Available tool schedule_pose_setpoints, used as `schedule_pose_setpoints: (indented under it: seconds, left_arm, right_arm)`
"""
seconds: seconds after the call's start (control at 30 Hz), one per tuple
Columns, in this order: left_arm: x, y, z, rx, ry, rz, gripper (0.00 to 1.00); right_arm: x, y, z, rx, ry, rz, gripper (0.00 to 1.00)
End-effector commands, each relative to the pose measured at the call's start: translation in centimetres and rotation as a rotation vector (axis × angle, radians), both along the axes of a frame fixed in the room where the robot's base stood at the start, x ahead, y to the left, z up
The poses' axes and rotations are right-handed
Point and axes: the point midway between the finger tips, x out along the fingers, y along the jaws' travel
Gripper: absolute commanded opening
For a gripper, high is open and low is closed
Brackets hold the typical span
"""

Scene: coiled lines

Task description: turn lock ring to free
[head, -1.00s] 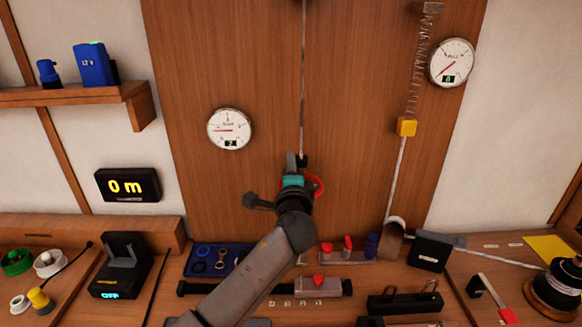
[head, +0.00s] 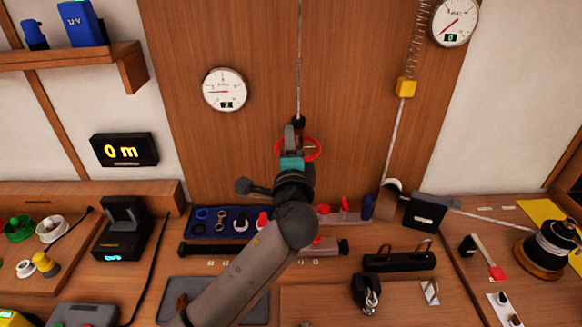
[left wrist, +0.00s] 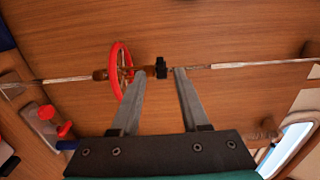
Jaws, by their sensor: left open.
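A small black ring-like piece (left wrist: 161,68), which looks like the lock ring, sits on a thin line beside a red handwheel (left wrist: 120,72) with a brass-coloured hub. In the left wrist view my open left gripper (left wrist: 160,75) has one fingertip on each side of this black piece; I cannot tell whether they touch it. In the head view the left gripper (head: 291,127) is in front of the wooden panel, at the foot of the hanging line, partly hiding the red handwheel (head: 313,148). A dark fitting (head: 299,122) shows just behind the fingertips. My right gripper is not in view.
The bench below holds a blue tool tray (head: 205,230), a black stand (head: 125,225), a black box (head: 426,212) and a spool (head: 553,245). A yellow block (head: 405,87) hangs under a spring at the right.

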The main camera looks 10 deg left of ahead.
Motion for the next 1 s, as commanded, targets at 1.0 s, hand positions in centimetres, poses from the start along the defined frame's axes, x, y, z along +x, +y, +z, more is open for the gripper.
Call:
schedule_pose_setpoints:
  seconds: [1.0]
  left_arm:
    - [-8.1, -1.8, 0.0, -0.001, 0.0, 0.0, 0.45]
  right_arm:
    - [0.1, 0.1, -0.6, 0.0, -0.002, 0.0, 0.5]
